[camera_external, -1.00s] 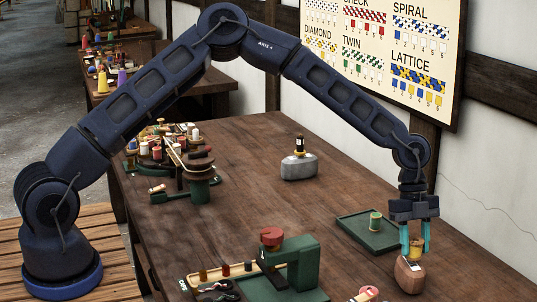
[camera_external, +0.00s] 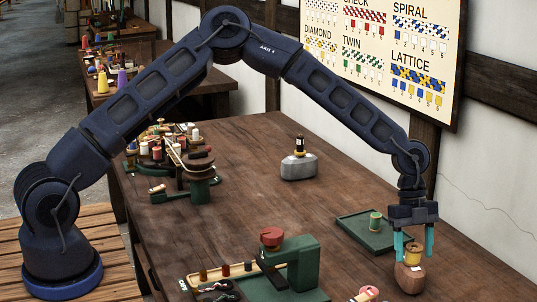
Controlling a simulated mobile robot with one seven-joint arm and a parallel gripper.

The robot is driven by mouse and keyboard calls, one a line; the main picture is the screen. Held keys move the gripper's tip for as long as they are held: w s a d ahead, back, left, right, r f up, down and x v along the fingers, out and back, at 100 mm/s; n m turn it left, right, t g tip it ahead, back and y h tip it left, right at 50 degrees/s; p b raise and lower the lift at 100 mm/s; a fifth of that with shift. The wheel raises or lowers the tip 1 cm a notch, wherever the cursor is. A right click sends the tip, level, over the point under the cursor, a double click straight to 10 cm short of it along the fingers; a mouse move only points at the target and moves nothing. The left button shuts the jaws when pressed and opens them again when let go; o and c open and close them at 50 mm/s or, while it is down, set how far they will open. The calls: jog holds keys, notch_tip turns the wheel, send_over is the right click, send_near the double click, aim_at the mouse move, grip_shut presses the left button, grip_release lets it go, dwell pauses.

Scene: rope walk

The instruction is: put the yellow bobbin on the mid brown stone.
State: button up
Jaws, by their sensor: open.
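The yellow bobbin (camera_external: 413,254) stands upright on top of the mid brown stone (camera_external: 410,278) at the right front of the table. It appears to rest on the stone. My gripper (camera_external: 414,246) is open above the stone, with one teal finger on each side of the bobbin. The fingers look apart from the bobbin, with a small gap on each side. The lower part of the bobbin meets the stone's top.
A grey stone (camera_external: 298,168) bearing a dark and yellow item stands farther back. A green device (camera_external: 298,264) with a red knob stands at front left. The table's middle is clear.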

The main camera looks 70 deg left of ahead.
jog(key=v, duration=1.1)
jog(key=s+a+r+n+t+y, duration=0.2)
jog(key=s+a+r+n, duration=0.4)
jog(key=s+r, duration=0.55)
jog(key=s+a+r+n+t+y, duration=0.1)
jog(key=s+a+r+n+y, duration=0.25)
jog(key=s+a+r, duration=0.85)
jog(key=s+a+n+t, duration=0.1)
jog(key=s+a+n, duration=0.1)
jog(key=s, duration=0.8)
jog(key=s+a+f+n+h, duration=0.1)
jog(key=s+n, duration=0.4)
jog(key=s, duration=0.5)
jog(key=s+a+n+t, duration=0.1)
jog(key=s+a+n, duration=0.3)
jog(key=s, duration=0.6)
jog(key=shift+f+t, duration=0.3)
jog(key=shift+f, duration=0.1)
